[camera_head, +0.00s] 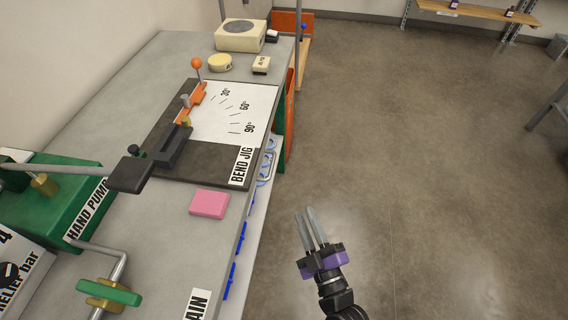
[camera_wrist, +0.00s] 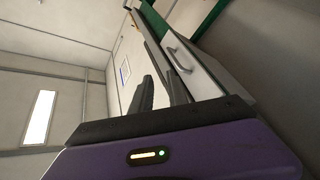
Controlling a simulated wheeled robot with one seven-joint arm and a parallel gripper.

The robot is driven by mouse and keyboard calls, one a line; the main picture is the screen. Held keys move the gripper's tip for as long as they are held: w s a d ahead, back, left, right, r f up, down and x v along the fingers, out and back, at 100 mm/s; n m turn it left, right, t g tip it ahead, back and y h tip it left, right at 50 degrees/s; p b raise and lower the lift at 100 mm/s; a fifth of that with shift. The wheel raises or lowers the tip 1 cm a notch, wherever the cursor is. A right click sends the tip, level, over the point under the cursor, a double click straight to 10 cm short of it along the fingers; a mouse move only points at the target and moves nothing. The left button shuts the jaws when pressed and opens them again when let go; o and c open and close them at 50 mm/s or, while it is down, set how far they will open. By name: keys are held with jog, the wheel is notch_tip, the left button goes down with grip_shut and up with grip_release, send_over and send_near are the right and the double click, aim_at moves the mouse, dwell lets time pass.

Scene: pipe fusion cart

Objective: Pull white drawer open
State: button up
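The white drawer (camera_wrist: 190,47) shows in the wrist view as a white front with a grey bar handle (camera_wrist: 176,63), ahead and slightly right of my fingers. In the head view the bench front is seen steeply from above, with pale blue-grey handles (camera_head: 269,161) below the worktop edge. I cannot tell from these views whether the drawer is fully shut. My gripper (camera_head: 304,212) is to the right of the bench front, over the floor. Its two fingers (camera_wrist: 157,82) stand apart with a narrow gap and nothing between them. They do not appear to touch the handle.
The worktop (camera_head: 153,232) carries a bend jig board (camera_head: 233,112), a pink block (camera_head: 210,203) near the front edge, and a green hand pump (camera_head: 60,207) with a lever. Blue handles (camera_head: 236,260) run along the bench front. The floor (camera_head: 420,190) to the right is clear.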

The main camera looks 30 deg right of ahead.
aim_at(272, 163)
jog(key=shift+w+a+r+n+h+b, duration=0.2)
jog(key=shift+w+h, duration=0.35)
jog(key=shift+w, duration=2.55)
jog(key=shift+w+a+r+n+h+b, duration=0.2)
jog(key=shift+w+h, duration=0.3)
jog(key=shift+w, duration=2.65)
jog(key=shift+w+r+n+h+b, duration=0.2)
jog(key=shift+w+h, duration=0.35)
jog(key=shift+w, duration=2.55)
jog(key=shift+r, duration=0.1)
grip_shut()
